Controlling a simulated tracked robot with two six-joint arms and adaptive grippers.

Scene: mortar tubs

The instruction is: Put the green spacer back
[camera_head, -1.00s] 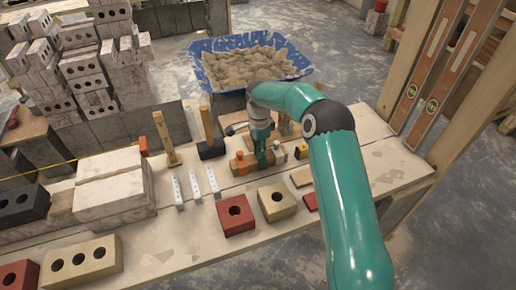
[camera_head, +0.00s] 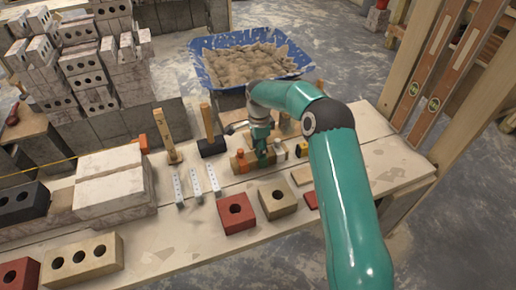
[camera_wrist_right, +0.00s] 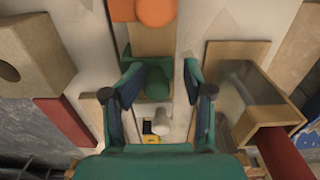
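The green spacer (camera_wrist_right: 158,86), with a rounded knob, shows in the right wrist view at the end of a wooden block (camera_wrist_right: 152,40). My right gripper (camera_wrist_right: 162,76) is open, with one finger on each side of the green spacer and visible gaps beside it. In the head view my right gripper (camera_head: 262,156) is low over the wooden block (camera_head: 243,164) on the bench. There the gripper and the spacer are both green, and I cannot tell them apart. My left gripper is not in view.
An orange piece (camera_wrist_right: 156,11) stands on the same block. A white knob (camera_wrist_right: 161,123) and a yellow item (camera_wrist_right: 150,138) are close by. A hollow wooden box (camera_wrist_right: 240,90) is right of the fingers. Bricks (camera_head: 237,213) and a mallet (camera_head: 208,135) lie around the bench.

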